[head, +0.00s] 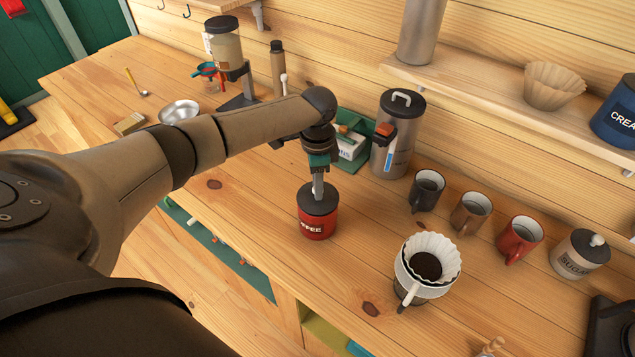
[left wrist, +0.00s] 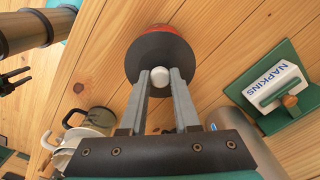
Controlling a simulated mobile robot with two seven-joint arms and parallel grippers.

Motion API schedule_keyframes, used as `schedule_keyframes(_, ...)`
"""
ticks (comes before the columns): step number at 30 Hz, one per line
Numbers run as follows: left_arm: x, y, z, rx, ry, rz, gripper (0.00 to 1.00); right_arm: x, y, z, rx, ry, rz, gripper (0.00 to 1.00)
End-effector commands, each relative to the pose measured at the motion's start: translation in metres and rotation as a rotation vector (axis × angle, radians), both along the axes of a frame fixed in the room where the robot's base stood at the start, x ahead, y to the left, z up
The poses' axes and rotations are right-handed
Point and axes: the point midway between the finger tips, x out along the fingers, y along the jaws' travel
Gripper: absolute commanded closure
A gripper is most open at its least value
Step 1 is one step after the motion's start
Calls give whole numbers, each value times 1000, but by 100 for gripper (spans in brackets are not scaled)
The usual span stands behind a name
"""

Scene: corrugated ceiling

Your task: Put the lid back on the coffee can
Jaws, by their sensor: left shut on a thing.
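The red coffee can (head: 317,224) stands upright on the wooden counter. Its dark round lid (head: 318,204) with a pale knob is on top of the can in the head view. My left gripper (head: 317,189) points down at the lid from above and is shut on the knob. In the left wrist view the two fingers sit either side of the white knob (left wrist: 160,75), with the lid (left wrist: 158,50) beyond and a strip of the red can (left wrist: 165,28) past its edge. I cannot tell whether the lid is fully seated.
A white pour-over dripper (head: 428,262) stands right of the can. Several mugs (head: 427,190) and a sugar jar (head: 579,253) are further right. A steel canister (head: 397,137) and a napkin box (head: 350,145) stand behind. The counter around the can is clear.

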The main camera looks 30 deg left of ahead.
Motion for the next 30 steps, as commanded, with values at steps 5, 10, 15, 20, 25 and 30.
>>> schedule_keyframes(5, 0, 0, 0, 0, 0, 0, 100, 0, 0, 0, 0, 0, 0, 50)
schedule_keyframes(10, 0, 0, 1, 0, 0, 0, 100, 0, 0, 2, 0, 0, -1, 50)
schedule_keyframes(15, 0, 0, 1, 1, 1, 1, 100, 0, 0, 6, 0, 0, -1, 50)
schedule_keyframes(20, 0, 1, 0, 1, 0, 0, 100, 0, 0, 7, 0, 0, -1, 50)
schedule_keyframes(25, 0, 1, 0, 0, 0, 0, 100, 0, 0, 7, 0, 0, -1, 50)
schedule_keyframes(30, 0, 1, 0, 0, 0, 0, 68, 0, 0, 7, 0, 0, -1, 50)
